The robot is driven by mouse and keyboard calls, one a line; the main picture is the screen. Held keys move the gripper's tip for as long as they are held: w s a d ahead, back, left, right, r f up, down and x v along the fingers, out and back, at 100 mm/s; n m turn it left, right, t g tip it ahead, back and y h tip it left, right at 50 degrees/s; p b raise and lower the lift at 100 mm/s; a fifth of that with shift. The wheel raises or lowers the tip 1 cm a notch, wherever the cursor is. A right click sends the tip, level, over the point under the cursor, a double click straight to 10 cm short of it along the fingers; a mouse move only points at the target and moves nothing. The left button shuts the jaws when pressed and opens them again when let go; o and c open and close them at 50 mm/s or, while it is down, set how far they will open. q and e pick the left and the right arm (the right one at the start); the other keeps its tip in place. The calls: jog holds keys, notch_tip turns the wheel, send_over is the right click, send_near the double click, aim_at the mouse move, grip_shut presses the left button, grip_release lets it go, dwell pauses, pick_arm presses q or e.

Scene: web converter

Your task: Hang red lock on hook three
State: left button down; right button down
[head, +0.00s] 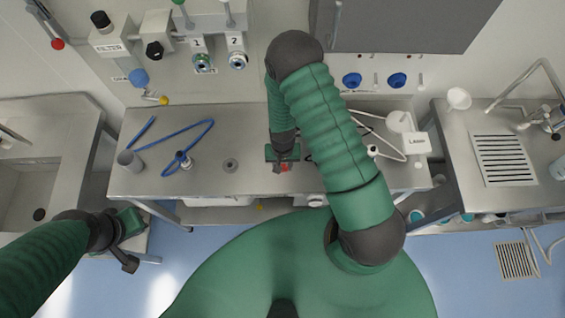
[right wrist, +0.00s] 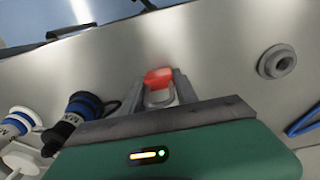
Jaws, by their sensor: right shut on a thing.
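A small red lock (head: 284,168) is at the jaws of my right gripper (head: 282,163), over the middle of the metal counter. In the right wrist view, the red lock (right wrist: 159,78) sits between the two fingers of the right gripper (right wrist: 160,88), which is shut on it. Its grey shackle points toward the gripper's palm. I cannot tell whether the lock touches the counter. My left gripper (head: 128,246) is low at the left, away from the counter, and its jaw opening is unclear. I cannot make out hook three; my right arm covers part of the wall.
The metal counter (head: 215,183) holds a blue hose (head: 200,137), a grey cup (head: 129,160) and a round grey fitting (head: 230,165). Fittings marked 1 (head: 203,62) and 2 (head: 237,60) are on the back wall. A grey cabinet (head: 410,25) hangs at upper right.

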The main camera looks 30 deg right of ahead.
jog(key=shift+f, duration=0.1)
jog(key=shift+f, duration=0.15)
jog(key=c, duration=0.9)
grip_release()
